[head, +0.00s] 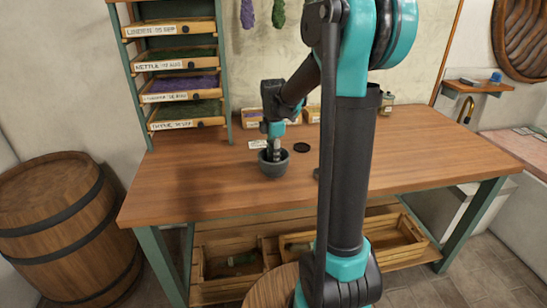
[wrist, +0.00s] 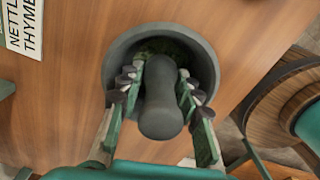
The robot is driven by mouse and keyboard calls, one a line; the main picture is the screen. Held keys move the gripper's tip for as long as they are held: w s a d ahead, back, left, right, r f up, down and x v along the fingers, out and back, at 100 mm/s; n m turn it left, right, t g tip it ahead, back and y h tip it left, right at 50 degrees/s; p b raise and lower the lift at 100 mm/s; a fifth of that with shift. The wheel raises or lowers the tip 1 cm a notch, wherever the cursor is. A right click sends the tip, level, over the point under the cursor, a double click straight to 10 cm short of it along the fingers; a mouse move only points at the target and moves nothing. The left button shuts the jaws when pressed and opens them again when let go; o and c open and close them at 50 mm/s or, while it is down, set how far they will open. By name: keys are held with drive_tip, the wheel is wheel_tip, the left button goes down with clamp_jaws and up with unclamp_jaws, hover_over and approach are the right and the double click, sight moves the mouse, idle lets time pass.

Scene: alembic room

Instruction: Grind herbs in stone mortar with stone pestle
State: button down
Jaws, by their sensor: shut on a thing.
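The dark stone mortar (head: 273,169) stands upright on the wooden table, left of my arm; the wrist view looks down into its round bowl (wrist: 211,72). Green herbs (wrist: 166,47) show inside, partly hidden by the pestle. The dark grey stone pestle (wrist: 162,112) is between my fingers, its rounded top toward the wrist camera and its lower end inside the mortar. My gripper (wrist: 160,84) is shut on the pestle, one finger on each side, with the fingertips over the bowl. In the head view my gripper (head: 275,143) is above the mortar; whether the pestle touches the bottom is hidden.
A small label card (head: 258,144) and a black disc (head: 301,148) lie behind the mortar. A rack of labelled herb trays (head: 180,88) stands at the back left. A jar (head: 387,103) is at the back. The table (head: 420,150) is clear on the right.

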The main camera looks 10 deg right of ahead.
drive_tip(key=shift+f, duration=0.4)
idle(0.4)
